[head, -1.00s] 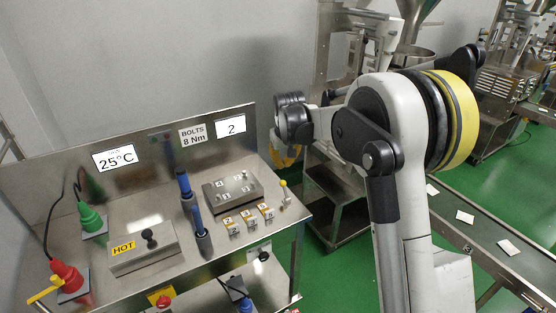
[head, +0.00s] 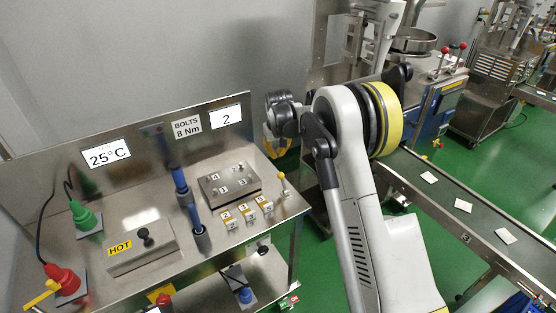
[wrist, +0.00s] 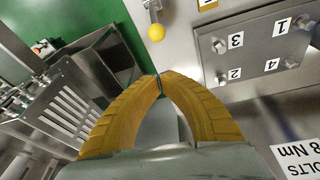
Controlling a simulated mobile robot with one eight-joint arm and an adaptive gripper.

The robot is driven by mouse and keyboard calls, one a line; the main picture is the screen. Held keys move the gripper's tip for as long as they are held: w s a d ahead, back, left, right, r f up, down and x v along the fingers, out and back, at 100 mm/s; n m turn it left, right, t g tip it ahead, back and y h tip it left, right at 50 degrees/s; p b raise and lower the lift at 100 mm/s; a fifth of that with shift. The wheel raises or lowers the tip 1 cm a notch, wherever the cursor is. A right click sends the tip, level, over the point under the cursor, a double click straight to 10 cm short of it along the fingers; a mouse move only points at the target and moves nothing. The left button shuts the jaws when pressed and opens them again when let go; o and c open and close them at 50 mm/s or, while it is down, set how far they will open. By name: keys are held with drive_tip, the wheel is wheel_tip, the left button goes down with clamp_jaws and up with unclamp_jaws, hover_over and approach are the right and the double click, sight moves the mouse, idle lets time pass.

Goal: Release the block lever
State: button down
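The block lever (head: 283,182) is a small metal lever with a yellow ball on top. It stands at the right end of the steel bench, right of the metal block (head: 230,186) with numbered bolts 1 to 4. In the wrist view the lever's yellow ball (wrist: 156,32) is ahead of my fingertips and apart from them; the block (wrist: 255,50) is to the right. My gripper (wrist: 160,78) has its yellow fingers brought together at the tips, with nothing seen held. In the head view my gripper (head: 276,146) is beyond the lever, partly hidden by my wrist.
A HOT box (head: 142,248) and green and red tools are further left. The sign panel (head: 130,148) rises behind. A conveyor (head: 450,200) runs at right.

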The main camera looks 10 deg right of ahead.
drive_tip(key=b+x, duration=0.2)
drive_tip(key=x, duration=0.7)
drive_tip(key=shift+f+b, duration=0.2)
drive_tip(key=shift+b, duration=0.2)
drive_tip(key=shift+s+d+r+b, duration=0.1)
drive_tip(key=shift+s+r+b, duration=0.3)
drive_tip(key=shift+s, duration=0.5)
drive_tip(key=shift+s+d+r+b, duration=0.15)
drive_tip(key=shift+s+r, duration=0.3)
drive_tip(key=shift+s, duration=0.5)
drive_tip(key=shift+s+r+t, duration=0.3)
drive_tip(key=shift+t, duration=0.2)
drive_tip(key=shift+s+d+r+t+b, duration=0.1)
drive_tip(key=shift+s+r+t+b, duration=0.1)
drive_tip(key=shift+t+b, duration=0.15)
drive_tip(key=s+t, duration=0.1)
drive_tip(key=r+t+y+b, duration=0.1)
drive_tip(key=s+d+t, duration=0.1)
drive_tip(key=t, duration=0.1)
drive_tip(key=shift+s+r+y+b, duration=0.15)
drive_tip(key=shift+s+y+b, duration=0.15)
drive_tip(key=shift+b, duration=0.1)
drive_tip(key=b, duration=0.2)
approach(283, 182)
drive_tip(key=shift+w+d+f, duration=0.5)
drive_tip(key=shift+w+f, duration=0.1)
drive_tip(key=shift+f, duration=0.1)
drive_tip(key=shift+w+d+f, duration=0.55)
drive_tip(key=shift+w+f, duration=0.05)
drive_tip(key=shift+f, duration=0.1)
